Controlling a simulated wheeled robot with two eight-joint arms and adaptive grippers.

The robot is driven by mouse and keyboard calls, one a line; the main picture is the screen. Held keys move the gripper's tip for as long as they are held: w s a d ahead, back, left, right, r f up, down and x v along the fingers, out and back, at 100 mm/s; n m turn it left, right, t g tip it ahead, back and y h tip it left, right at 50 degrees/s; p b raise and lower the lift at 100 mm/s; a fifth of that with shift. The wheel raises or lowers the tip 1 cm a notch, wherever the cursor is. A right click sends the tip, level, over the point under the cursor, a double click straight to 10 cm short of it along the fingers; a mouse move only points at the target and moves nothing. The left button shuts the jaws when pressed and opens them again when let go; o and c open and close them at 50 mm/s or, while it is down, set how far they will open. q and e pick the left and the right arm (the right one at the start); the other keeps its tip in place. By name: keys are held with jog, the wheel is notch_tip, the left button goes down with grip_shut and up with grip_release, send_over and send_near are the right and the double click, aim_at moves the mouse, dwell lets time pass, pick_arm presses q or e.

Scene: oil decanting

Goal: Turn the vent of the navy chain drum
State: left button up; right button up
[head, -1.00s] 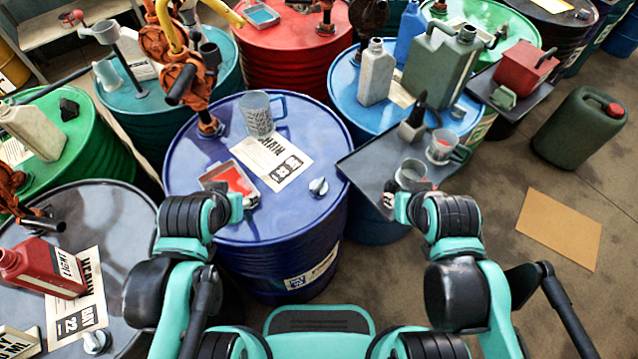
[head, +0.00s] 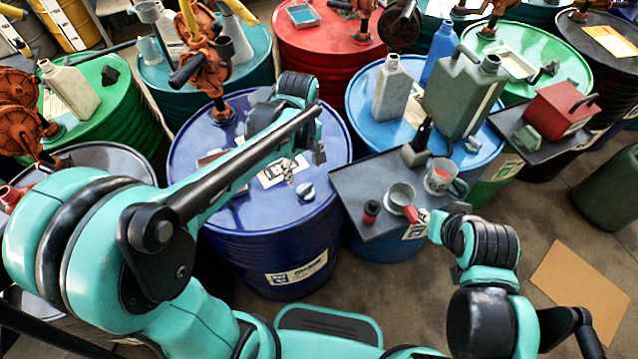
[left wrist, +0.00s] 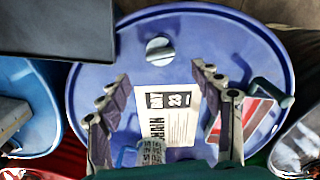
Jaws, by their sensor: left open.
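The navy chain drum (head: 265,250) stands in the centre of the head view, and its top fills most of the left wrist view (left wrist: 235,38). Its vent, a small grey knob (head: 305,191), sits on the near right of the drum top. The vent also shows in the left wrist view (left wrist: 160,48), just beyond the fingertips. My left gripper (head: 304,166) is over the drum top, open and empty, with its fingers spread (left wrist: 161,78). The vent is not between the fingers. My right gripper (head: 437,226) is near the dark tray; its fingers cannot be made out.
A printed sheet (left wrist: 178,112), a red-filled tray (left wrist: 252,118) and a measuring jug (left wrist: 146,153) are on the drum top. A dark tray (head: 352,190) with cups lies right of the drum. Blue (head: 360,100) and green drums (head: 100,105) stand close by.

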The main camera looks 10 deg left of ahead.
aim_at(305, 187)
pick_arm(q)
jog(key=shift+f, duration=0.35)
notch_tip(305, 187, down, 7)
jog(key=b, duration=0.3)
jog(key=shift+f, duration=0.15)
jog(key=c, duration=1.2)
